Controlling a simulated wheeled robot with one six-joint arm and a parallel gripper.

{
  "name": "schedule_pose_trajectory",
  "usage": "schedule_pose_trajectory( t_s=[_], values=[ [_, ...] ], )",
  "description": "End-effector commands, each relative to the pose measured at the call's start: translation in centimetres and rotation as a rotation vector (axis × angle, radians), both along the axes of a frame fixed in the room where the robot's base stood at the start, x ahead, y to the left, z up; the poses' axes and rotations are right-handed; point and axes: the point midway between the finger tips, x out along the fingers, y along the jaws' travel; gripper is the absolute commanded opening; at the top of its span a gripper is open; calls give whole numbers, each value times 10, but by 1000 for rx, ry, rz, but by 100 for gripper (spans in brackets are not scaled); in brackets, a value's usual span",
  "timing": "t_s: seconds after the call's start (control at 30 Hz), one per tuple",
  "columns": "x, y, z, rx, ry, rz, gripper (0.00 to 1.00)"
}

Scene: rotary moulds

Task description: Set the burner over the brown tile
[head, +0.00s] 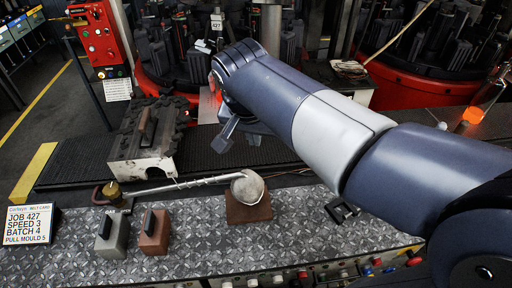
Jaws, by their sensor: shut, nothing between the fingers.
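A brown tile-like block (247,211) sits on the metal tread plate, with a pale round head (247,186) on or just over it. A long pale rod (180,186) runs left from this head towards a small brass fitting (113,192). I cannot tell for certain which of these parts is the burner. My gripper (226,130) is shut and empty, above the dark belt behind the rod and apart from the head and the brown block. My own arm hides part of the scene to its right.
A grey block (112,238) and a reddish block (154,234), both with dark handles, stand at front left. A job card (32,224) is further left. A worn mould block (146,145) sits behind. Glowing orange glass (473,116) is at right.

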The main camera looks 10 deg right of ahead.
Motion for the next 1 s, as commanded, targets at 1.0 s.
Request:
schedule_pose_trajectory(
  t_s=[1.0],
  values=[
    [11, -6, -33, -2, 4, -2, 0]
  ],
)
